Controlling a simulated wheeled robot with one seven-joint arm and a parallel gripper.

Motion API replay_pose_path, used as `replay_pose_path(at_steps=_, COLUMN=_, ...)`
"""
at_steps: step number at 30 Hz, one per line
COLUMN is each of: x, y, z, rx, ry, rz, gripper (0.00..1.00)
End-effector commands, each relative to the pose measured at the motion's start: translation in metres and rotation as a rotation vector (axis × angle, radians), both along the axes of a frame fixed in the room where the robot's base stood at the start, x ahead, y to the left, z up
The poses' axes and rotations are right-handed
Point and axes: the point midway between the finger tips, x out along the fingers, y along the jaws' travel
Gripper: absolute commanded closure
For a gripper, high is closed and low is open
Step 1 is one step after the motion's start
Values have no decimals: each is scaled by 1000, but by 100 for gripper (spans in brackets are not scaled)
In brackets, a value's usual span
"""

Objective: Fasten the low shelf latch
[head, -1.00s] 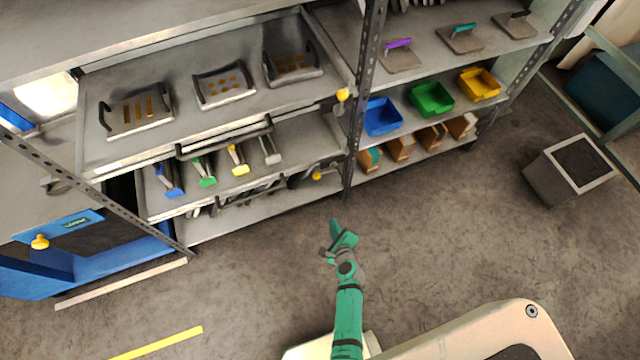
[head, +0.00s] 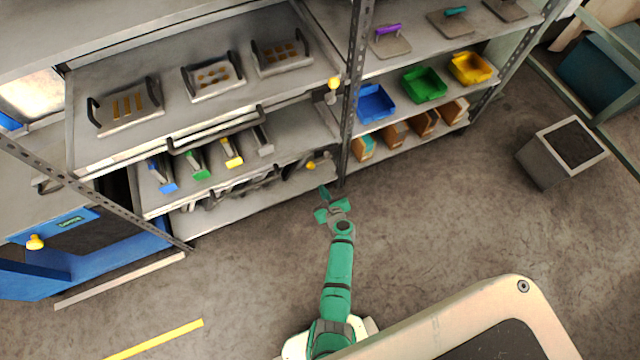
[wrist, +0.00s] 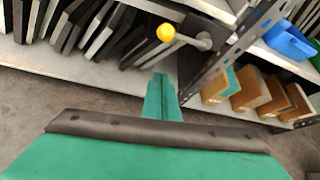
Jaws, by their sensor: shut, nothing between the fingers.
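The low shelf latch (head: 311,166) has a yellow knob and sits at the right end of the lowest shelf, beside the dark upright post. In the wrist view its yellow knob (wrist: 166,32) stands out on a grey arm that runs right to a round pivot near the post. My gripper (head: 324,192) is green, shut and empty. It is in front of the shelf, just below the knob in the head view. In the wrist view my closed fingertips (wrist: 162,80) point toward the knob, with a gap between them. I cannot tell whether the latch is engaged.
Dark and grey plates (wrist: 95,30) stand in a row on the low shelf left of the knob. A second yellow-knobbed latch (head: 333,84) is on the shelf above. The perforated post (wrist: 225,62) and brown boxes (wrist: 248,92) are to the right. The floor in front is clear.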

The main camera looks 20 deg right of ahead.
Motion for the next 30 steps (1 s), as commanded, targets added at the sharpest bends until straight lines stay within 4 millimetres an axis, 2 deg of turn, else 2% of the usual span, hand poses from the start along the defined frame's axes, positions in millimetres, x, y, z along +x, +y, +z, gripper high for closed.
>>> replay_pose_path(at_steps=10, x=37, y=-3, z=-19, rx=3, ry=-2, rz=-2, gripper=100)
replay_pose_path(at_steps=18, x=59, y=-5, z=-30, rx=4, ry=-2, rz=-2, gripper=100)
replay_pose_path(at_steps=30, x=72, y=-7, z=-43, rx=1, ry=2, rz=-2, gripper=100)
